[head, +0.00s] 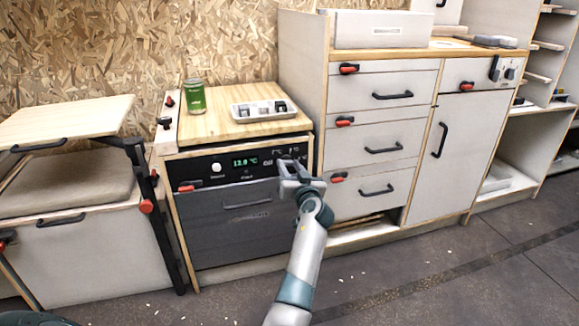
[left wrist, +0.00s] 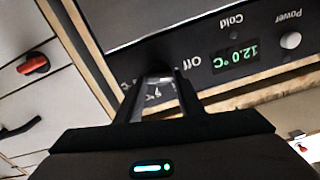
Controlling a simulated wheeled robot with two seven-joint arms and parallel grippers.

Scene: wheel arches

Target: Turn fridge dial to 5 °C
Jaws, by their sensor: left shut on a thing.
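The fridge (head: 235,215) is a dark drawer-type unit under a wooden top, with a black control panel (head: 232,167). The green display (head: 245,162) also shows upside down in the left wrist view (left wrist: 236,56), where it reads 12.0 °C. My left gripper (head: 290,168) is at the right end of the panel. In the left wrist view its fingers (left wrist: 158,92) are shut on the fridge dial (left wrist: 158,88), close to the "Off" label. The dial is mostly hidden by the gripper in the head view, and its pointer is unclear. My right gripper is not in view.
A drawer cabinet (head: 372,140) stands close on the right, a bench with a cushion (head: 65,185) on the left. The floor in front is mostly clear.

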